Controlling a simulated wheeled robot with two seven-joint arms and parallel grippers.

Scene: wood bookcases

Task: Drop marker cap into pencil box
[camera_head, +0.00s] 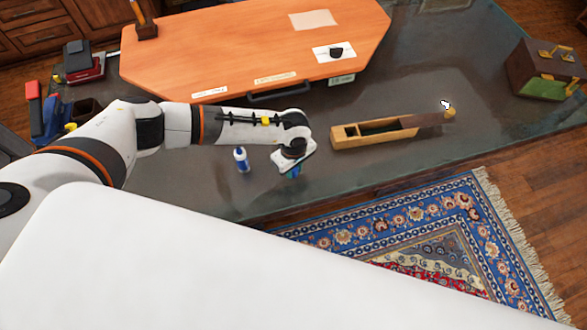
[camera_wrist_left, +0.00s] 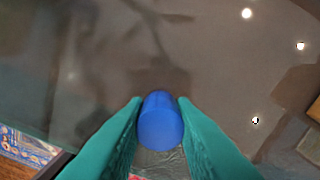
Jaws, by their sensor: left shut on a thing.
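My left gripper (camera_head: 292,172) hangs over the dark table near its front edge. In the left wrist view, its green fingers (camera_wrist_left: 160,122) are shut on a blue marker cap (camera_wrist_left: 160,121), with the cap between the tips. My right gripper is out of view.
A small blue bottle with a white top (camera_head: 241,160) stands left of the gripper. An orange board (camera_head: 230,50) lies behind. A green and brown box (camera_head: 543,70) stands at far right.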

